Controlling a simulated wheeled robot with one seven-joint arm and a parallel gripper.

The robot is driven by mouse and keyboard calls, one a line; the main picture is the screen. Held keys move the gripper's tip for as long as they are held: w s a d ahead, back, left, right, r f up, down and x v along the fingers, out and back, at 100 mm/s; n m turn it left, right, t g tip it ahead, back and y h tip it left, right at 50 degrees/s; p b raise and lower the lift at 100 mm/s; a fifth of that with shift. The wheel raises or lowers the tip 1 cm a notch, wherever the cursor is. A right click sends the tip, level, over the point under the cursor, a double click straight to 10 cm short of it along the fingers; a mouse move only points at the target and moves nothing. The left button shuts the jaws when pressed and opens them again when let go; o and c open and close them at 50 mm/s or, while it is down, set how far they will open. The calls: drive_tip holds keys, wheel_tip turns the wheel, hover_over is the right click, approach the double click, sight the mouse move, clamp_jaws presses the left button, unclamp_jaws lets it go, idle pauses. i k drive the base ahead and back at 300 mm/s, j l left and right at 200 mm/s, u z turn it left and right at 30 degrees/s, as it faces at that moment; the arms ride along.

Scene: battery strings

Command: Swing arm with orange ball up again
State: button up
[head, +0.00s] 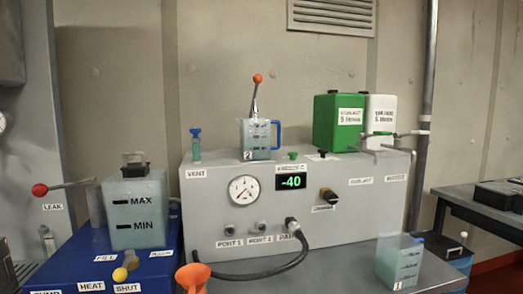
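A thin metal arm with an orange ball (257,78) at its tip stands close to upright, leaning slightly right, at the top of the grey console (215,195). Its lower end is hidden by or inside the clear jug marked 2 (257,140), so I cannot tell where it is mounted. A separate lever with a red ball (40,190) sticks out nearly level to the left of the tank marked MAX and MIN (136,212). My gripper is not in view.
A green container (325,124) and a white one (381,106) stand on the console, with thin grey rods (383,135) before them. A jug marked 1 (398,262), a black hose (285,264) and an orange funnel (193,278) are in front. A dark bench (460,205) is at right.

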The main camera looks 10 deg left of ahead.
sight(257, 77)
drive_tip(key=i, duration=0.75)
drive_tip(key=i+u, duration=0.15)
drive_tip(key=u, duration=0.25)
drive_tip(key=i+l+u, duration=0.1)
drive_tip(key=u, duration=0.3)
drive_tip(key=i+l+u, duration=0.15)
drive_tip(key=u, duration=0.25)
